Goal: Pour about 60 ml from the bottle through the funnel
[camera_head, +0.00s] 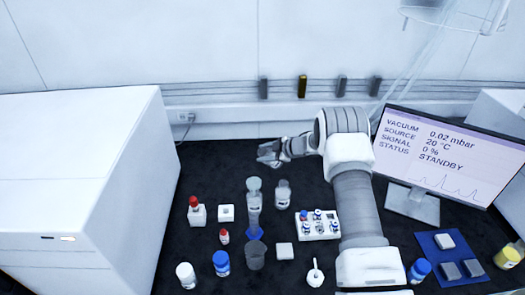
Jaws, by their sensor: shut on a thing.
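My gripper (268,154) is at the back middle of the bench, reaching left from the arm. It is shut on a greyish thing too small and blurred to identify. A clear bottle (283,196) appears just below it in the picture; I cannot tell whether they touch. To the bottle's left, a tall clear cylinder (254,212) stands upright on a blue foot (255,233). A greyish, wider piece, seemingly the funnel (254,184), sits at its top. The liquid level cannot be read.
A grey beaker (255,258) stands in front of the cylinder. A white rack (317,225) with small vials is to the right. Red-capped (196,212) and blue-capped (221,263) bottles stand left. A monitor (447,155) stands right.

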